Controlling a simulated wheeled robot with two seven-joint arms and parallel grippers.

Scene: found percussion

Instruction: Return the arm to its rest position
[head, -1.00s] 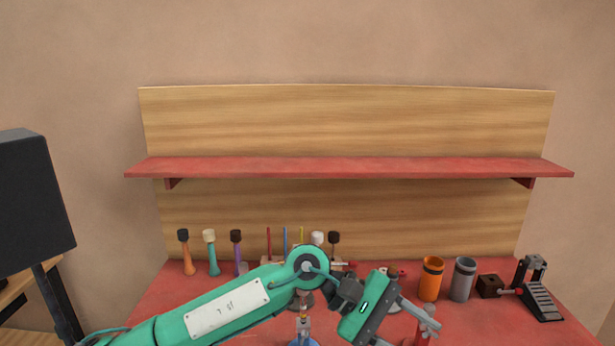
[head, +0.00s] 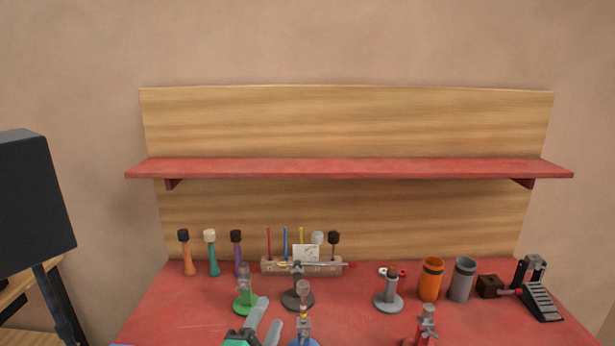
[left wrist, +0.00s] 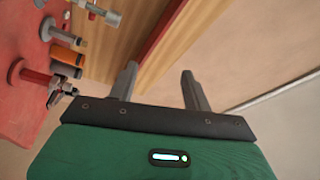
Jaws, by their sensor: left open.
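My left gripper (head: 268,333) shows at the bottom of the head view, low over the front of the red table. Its two grey fingers are apart with nothing between them. In the left wrist view the same gripper (left wrist: 160,85) is open and empty, with the wooden back panel and wall beyond its fingers. Only the gripper end of my left arm shows in the head view; the rest is out of frame. My right gripper is in neither view.
The red table (head: 190,308) holds a green-based stand (head: 245,304), a grey-based stand (head: 388,302), an orange cup (head: 430,280), a grey cup (head: 462,281), a pedal (head: 541,302) and a block of sticks (head: 285,267). A red shelf (head: 350,168) spans the back panel. A black speaker (head: 35,200) stands left.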

